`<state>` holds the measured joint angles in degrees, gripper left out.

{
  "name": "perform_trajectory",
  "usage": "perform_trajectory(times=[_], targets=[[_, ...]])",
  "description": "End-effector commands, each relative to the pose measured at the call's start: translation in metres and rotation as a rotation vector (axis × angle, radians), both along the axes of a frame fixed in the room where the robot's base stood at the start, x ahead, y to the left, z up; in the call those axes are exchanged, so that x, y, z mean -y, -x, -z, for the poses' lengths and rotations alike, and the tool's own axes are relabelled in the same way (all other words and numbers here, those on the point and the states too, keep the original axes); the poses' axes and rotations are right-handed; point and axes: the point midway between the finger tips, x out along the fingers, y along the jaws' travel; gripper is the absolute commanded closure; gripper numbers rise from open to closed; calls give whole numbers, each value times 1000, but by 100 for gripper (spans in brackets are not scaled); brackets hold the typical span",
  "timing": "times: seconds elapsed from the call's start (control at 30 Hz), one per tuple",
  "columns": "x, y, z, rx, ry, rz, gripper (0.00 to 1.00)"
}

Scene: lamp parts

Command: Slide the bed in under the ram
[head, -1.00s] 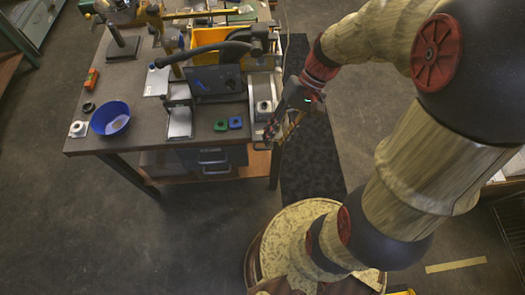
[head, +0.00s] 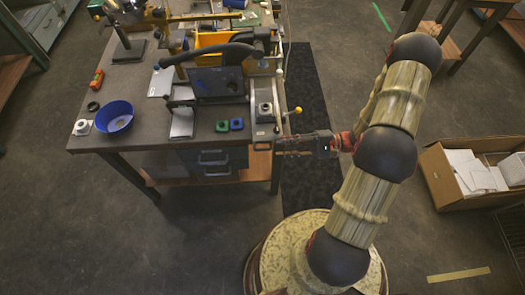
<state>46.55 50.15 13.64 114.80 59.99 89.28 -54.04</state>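A press-like machine with a long black lever (head: 205,52) stands at the right side of the workbench. At its front right is a narrow pale bed (head: 264,128) carrying a small light block with a round hole (head: 265,108). A short rod with a yellow knob (head: 298,110) sticks out to the right beside it. I cannot make out the ram; the lever and the machine's head hide that area. My gripper (head: 281,147) is at the bench's right front edge, pointing left, just below the bed's front end. Its fingers are too small and blurred to judge, and no held thing shows.
A box of white items (head: 440,175) stands on the floor at right.

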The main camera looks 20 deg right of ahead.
Motion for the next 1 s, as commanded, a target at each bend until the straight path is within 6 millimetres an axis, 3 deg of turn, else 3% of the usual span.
perform_trajectory(times=[0.2, 0.7, 1.0], targets=[[0, -3, 8, 4, -27, 36, 72], [-63, -23, 8, 4, -25, 34, 72], [-70, -26, 8, 4, -25, 36, 72]])
